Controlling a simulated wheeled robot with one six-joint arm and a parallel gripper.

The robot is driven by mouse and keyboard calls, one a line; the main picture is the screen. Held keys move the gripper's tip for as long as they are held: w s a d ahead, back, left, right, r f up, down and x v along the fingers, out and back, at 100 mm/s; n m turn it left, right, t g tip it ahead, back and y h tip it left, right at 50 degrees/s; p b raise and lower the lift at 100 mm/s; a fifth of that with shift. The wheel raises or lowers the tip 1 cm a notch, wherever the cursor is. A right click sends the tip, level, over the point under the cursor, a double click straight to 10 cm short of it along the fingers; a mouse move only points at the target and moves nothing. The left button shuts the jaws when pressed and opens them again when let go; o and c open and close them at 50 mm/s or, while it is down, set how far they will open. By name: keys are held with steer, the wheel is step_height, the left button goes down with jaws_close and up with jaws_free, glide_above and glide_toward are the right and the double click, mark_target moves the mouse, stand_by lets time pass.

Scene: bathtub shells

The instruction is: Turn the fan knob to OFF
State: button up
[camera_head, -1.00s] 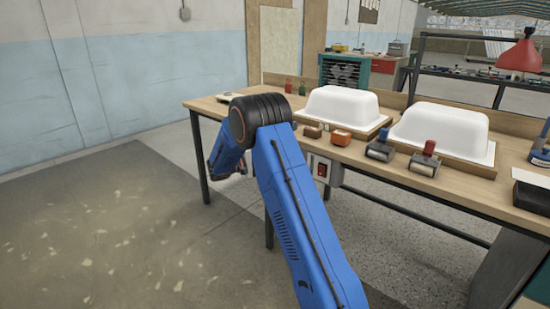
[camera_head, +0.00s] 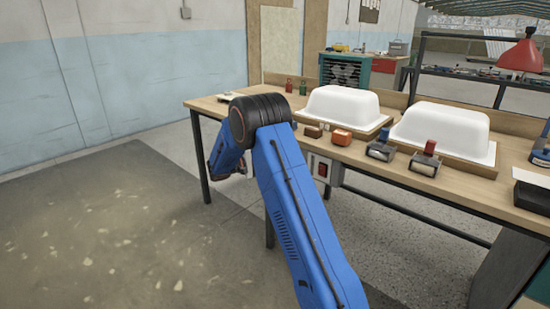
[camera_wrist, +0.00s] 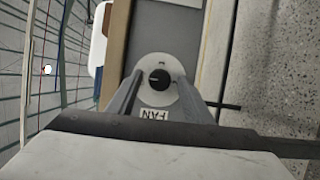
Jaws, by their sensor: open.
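The fan knob (camera_wrist: 159,79) is a small black round knob on a pale disc, seen in the wrist view. A FAN label (camera_wrist: 155,114) sits just below the disc. My gripper (camera_wrist: 159,90) is open, with one grey finger on each side of the knob in the picture. Whether the fingers touch the knob, I cannot tell. In the head view, my arm's blue links hide the knob and most of the gripper.
The floor at left is clear.

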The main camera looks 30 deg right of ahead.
steer(key=a, duration=1.7)
steer(key=shift+w+a, duration=0.15)
steer(key=shift+w, duration=0.25)
steer(key=s+d+r+y, duration=0.2)
steer(key=s+r+y, duration=0.1)
steer(key=s, duration=0.5)
steer(key=s+d+r+y, duration=0.2)
steer(key=s+r+y, duration=0.1)
steer(key=s, duration=0.6)
steer(key=s+d+r+y, duration=0.2)
steer(key=s+r, duration=0.2)
steer(key=s, duration=0.4)
steer(key=s+a+f+t+y, duration=0.1)
steer(key=s+a+t+y, duration=0.1)
steer(key=s, duration=0.7)
steer(key=s+a+f+t+y, duration=0.1)
steer(key=s+a+y, duration=0.3)
steer(key=s, duration=0.6)
steer(key=s+a+f+t+y, duration=0.2)
steer(key=s+a+y, duration=0.2)
steer(key=s, duration=0.6)
steer(key=shift+a+t, duration=0.3)
steer(key=shift+t, duration=0.1)
steer(key=shift+s+f, duration=0.1)
